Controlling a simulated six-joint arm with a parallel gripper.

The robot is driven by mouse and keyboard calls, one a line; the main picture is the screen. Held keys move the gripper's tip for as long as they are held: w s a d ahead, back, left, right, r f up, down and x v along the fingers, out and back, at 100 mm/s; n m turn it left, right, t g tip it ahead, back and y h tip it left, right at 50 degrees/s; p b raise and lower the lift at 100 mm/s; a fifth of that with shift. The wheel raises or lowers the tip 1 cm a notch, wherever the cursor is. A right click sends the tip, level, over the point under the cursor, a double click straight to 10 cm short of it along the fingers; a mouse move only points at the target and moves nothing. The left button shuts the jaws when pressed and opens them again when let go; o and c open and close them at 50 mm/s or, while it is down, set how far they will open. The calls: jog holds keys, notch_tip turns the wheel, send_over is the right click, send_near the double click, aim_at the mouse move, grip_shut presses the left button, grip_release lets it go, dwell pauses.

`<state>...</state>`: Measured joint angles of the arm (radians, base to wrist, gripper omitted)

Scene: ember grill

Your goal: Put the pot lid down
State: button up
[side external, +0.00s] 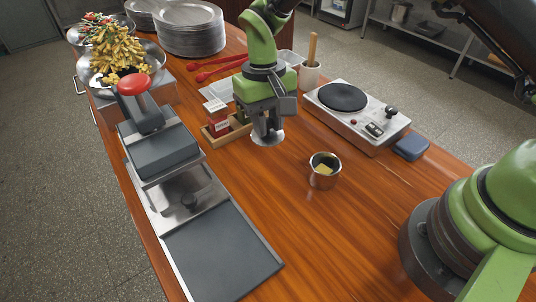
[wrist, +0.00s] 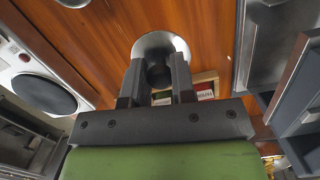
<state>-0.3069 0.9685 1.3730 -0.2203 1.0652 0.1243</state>
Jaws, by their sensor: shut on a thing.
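The pot lid (side external: 268,139) is a small round metal disc with a dark knob, held beneath my gripper (side external: 266,122) near the middle of the table in the side external view. In the wrist view, the lid (wrist: 160,42) shows in front of my gripper (wrist: 156,75), whose two fingers are shut on its dark knob. The lid appears to be above the wooden table; the exact gap cannot be told. A small open metal pot (side external: 324,171) with something yellow inside stands upright on the table, to the right of and nearer than the lid.
A wooden box with small cartons (side external: 218,127) is just left of the lid. A hot plate (side external: 357,112) stands to the right, with a blue block (side external: 410,147) beside it. A grey slicer-like machine (side external: 165,150) fills the left side. Bare wood (side external: 265,195) lies before the pot.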

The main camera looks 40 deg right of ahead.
aim_at(269, 164)
notch_tip(269, 164, down, 8)
jog(key=shift+r, duration=0.2)
jog(key=shift+f, duration=0.15)
jog(key=o, duration=0.9)
